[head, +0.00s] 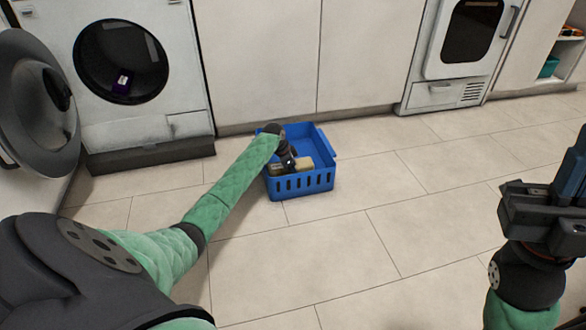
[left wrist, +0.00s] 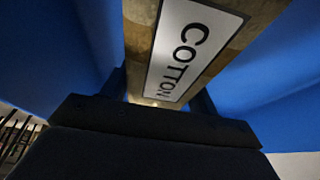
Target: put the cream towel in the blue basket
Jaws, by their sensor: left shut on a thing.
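The blue basket (head: 318,182) stands on the tiled floor in front of the cabinets. My left arm reaches down into it, and my left gripper (head: 291,166) is inside the basket, shut on the cream towel (head: 303,163). The towel is a folded tan bundle low in the basket, partly hidden by the gripper. In the left wrist view the towel (left wrist: 227,58) has a white label reading COTTON, with blue basket walls (left wrist: 75,60) on both sides. I cannot tell whether the towel touches the basket floor. My right gripper (head: 535,195) is raised at the right, apart from the basket.
Another appliance (head: 465,45) and an open shelf (head: 568,55) are at the right. The floor (head: 400,240) around the basket is clear.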

